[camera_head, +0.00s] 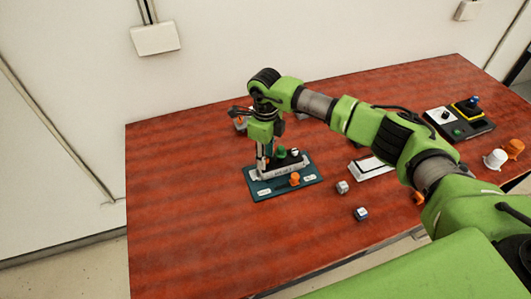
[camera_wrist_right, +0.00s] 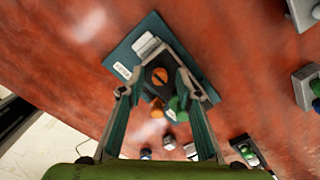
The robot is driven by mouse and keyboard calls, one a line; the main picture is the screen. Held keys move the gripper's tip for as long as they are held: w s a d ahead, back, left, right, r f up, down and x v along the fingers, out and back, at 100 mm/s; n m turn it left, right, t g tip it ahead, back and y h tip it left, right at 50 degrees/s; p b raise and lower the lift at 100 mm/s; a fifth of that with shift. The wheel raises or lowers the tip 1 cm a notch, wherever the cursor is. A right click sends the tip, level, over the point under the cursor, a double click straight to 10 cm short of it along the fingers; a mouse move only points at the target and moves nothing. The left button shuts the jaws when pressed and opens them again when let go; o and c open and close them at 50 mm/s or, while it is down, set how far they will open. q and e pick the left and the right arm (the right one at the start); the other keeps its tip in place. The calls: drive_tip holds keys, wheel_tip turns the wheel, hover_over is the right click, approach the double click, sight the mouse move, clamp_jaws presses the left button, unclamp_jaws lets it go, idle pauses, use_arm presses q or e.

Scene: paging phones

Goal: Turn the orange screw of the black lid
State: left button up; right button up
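In the wrist view, an orange slotted screw (camera_wrist_right: 160,75) sits on a dark part I take for the black lid, on a teal plate (camera_wrist_right: 122,52). My right gripper (camera_wrist_right: 153,88) is open, its two fingers apart with the screw between them in the picture; contact cannot be told. In the head view, my right gripper (camera_head: 264,160) points down over the left part of the teal plate (camera_head: 259,188) and hides the slotted screw. An orange knob (camera_head: 294,179) stands at the plate's front and a green knob (camera_head: 281,152) at its back. My left gripper is not in view.
Two small cubes, one grey (camera_head: 342,187) and one blue-grey (camera_head: 361,213), lie right of the plate. A black box with a yellow part (camera_head: 467,108) and white and orange pieces (camera_head: 496,158) are farther right. The left of the red table (camera_head: 180,180) is clear.

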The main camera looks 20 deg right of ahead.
drive_tip(key=shift+f, duration=0.2)
clamp_jaws()
drive_tip(key=shift+f+n+b, duration=0.1)
drive_tip(key=shift+n+b, duration=0.3)
drive_tip(key=shift+b, duration=0.3)
drive_tip(key=n+b, duration=0.8)
drive_tip(key=b, duration=0.2)
drive_tip(key=shift+f, duration=0.1)
drive_tip(key=n+b, duration=0.3)
drive_tip(key=n, duration=0.1)
drive_tip(key=shift+n, duration=0.3)
drive_tip(key=n+b, duration=0.2)
drive_tip(key=n, duration=0.2)
drive_tip(key=shift+r, duration=0.2)
drive_tip(key=shift+n+b, duration=0.3)
drive_tip(key=shift+n, duration=0.1)
unclamp_jaws()
